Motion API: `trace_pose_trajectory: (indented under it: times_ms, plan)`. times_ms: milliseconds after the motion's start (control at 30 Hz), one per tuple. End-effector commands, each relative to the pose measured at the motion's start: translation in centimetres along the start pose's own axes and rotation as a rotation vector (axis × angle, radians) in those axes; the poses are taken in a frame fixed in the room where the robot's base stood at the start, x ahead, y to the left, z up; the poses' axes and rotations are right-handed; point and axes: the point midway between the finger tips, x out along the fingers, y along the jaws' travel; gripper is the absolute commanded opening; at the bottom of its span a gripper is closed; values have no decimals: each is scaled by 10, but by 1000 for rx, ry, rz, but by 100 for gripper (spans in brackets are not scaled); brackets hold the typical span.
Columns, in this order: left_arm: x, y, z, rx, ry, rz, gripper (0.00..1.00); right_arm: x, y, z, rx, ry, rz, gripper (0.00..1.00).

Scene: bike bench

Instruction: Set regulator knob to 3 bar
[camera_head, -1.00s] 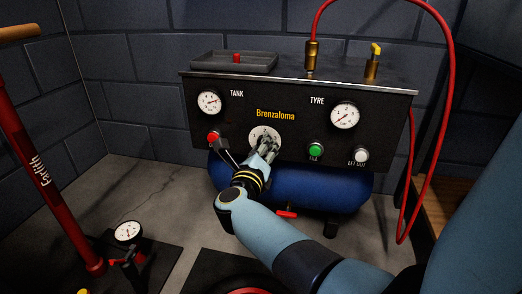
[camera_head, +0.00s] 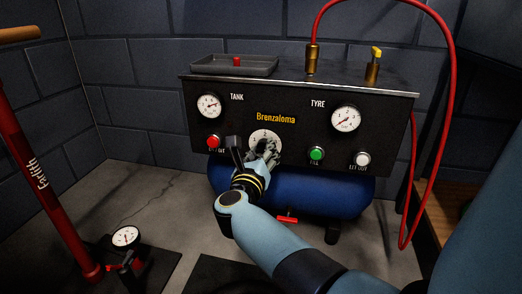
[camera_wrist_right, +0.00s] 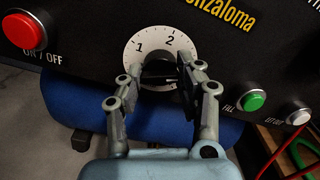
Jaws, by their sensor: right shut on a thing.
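The regulator knob (camera_wrist_right: 160,77) is a dark knob on a white round dial (camera_wrist_right: 132,54), in the middle of the black compressor panel. In the right wrist view the figures 1 and 2 show on the dial. The lower part of the dial is hidden by the knob and fingers, and I cannot tell the knob's setting. My right gripper (camera_wrist_right: 163,84) is shut on the knob, one finger at each side. In the head view the right gripper (camera_head: 262,155) covers much of the dial (camera_head: 264,136). My left gripper is not in view.
The panel bears a tank gauge (camera_head: 209,106), a tyre gauge (camera_head: 345,118), a red on/off button (camera_head: 213,141), a green fill button (camera_head: 317,153) and a white let-out button (camera_head: 362,159). A blue tank (camera_head: 340,193) sits below. A red hose (camera_head: 453,70) loops at the right.

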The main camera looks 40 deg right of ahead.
Motion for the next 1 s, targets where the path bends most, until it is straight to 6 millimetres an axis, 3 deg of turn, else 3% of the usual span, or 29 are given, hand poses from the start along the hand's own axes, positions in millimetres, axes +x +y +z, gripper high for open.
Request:
trace_pose_trajectory:
  times_ms: [133, 167, 333, 667, 767, 1000]
  plan:
    - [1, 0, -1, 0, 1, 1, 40, 2, -1, 8, 5, -13, -4, 3]
    - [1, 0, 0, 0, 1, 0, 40, 2, -1, 8, 5, -13, -4, 36]
    - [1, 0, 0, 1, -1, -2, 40, 2, -1, 6, 3, -9, -4, 58]
    - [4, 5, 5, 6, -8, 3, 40, 1, -2, 5, 0, -4, -2, 60]
    - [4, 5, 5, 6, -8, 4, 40, 0, -6, 16, 2, -4, -3, 60]
    - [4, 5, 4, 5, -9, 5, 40, 0, -25, 62, 5, -7, -3, 60]
